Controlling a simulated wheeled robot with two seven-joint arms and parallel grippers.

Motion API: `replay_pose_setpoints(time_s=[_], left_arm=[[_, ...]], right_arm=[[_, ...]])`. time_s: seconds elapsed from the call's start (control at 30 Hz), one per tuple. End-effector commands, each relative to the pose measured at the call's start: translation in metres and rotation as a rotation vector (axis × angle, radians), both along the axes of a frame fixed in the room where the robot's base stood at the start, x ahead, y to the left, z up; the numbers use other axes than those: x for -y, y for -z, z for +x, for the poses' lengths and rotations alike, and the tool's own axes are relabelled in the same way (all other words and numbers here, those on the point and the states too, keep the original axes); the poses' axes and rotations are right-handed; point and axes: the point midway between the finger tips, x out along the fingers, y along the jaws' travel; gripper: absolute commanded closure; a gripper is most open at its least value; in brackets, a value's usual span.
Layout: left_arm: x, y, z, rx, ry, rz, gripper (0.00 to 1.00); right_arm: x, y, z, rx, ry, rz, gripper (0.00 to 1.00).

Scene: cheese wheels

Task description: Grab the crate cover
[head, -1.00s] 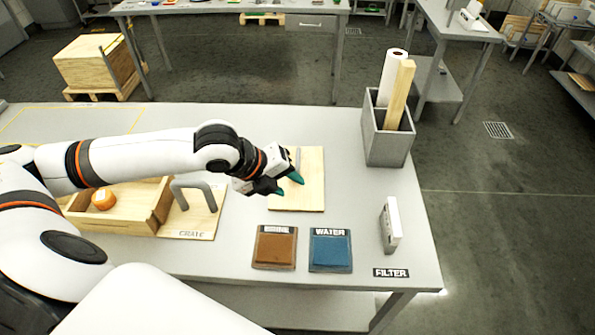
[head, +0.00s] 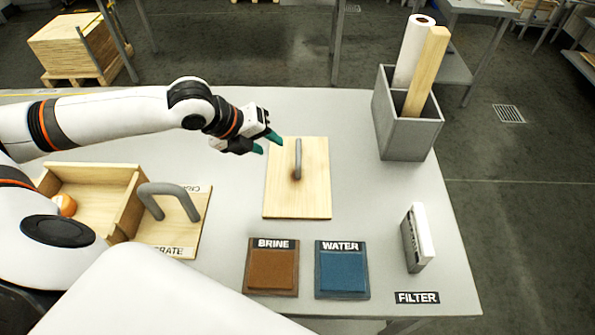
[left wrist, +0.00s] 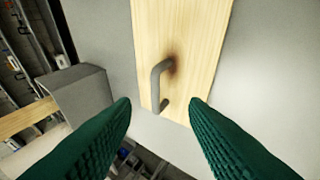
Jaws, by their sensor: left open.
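A flat light-wood board (head: 315,200) with a grey upright handle (head: 298,160) lies on the table, right of my left gripper; it looks like the cover. My left gripper (head: 267,143) is open and empty, near the board's far left corner. In the left wrist view the board (left wrist: 197,30) and its handle (left wrist: 155,85) show ahead, between the open green fingers (left wrist: 160,105), apart from them. A wooden crate (head: 128,200) stands at the left, partly hidden by my arm. Next to it is a board lettered CRATE (head: 190,230) with a grey arched handle. My right gripper is not in view.
An orange cheese wheel (head: 65,204) sits in the crate. Brown BRINE (head: 272,270) and blue WATER (head: 342,270) pads lie in front. A white-and-grey block (head: 418,238) stands near the FILTER label (head: 417,297). A grey bin (head: 405,135) holds a roll and a plank.

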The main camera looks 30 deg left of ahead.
Motion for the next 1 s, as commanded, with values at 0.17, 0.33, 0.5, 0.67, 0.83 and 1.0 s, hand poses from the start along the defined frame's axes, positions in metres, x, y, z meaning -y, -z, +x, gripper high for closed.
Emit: replay_pose_setpoints(time_s=[0.17, 0.33, 0.5, 0.67, 0.83, 1.0], left_arm=[[0.011, 0.024, 0.016, -0.003, 0.001, -0.005, 0.6], [0.018, 0.043, 0.028, -0.002, 0.001, -0.004, 0.6], [0.022, 0.052, 0.034, -0.003, 0.001, -0.003, 0.6], [0.034, 0.068, 0.045, -0.003, 0.0, -0.005, 0.6], [0.039, 0.086, 0.055, -0.003, 0.001, -0.002, 0.6], [0.04, 0.089, 0.057, -0.002, 0.0, -0.001, 0.6]], right_arm=[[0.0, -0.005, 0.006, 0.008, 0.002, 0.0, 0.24], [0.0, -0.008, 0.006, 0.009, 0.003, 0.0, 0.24], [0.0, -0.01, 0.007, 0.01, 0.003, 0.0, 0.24], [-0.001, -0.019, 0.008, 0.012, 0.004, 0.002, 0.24], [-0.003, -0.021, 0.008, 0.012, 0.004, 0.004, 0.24], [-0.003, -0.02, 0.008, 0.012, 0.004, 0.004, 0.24]])
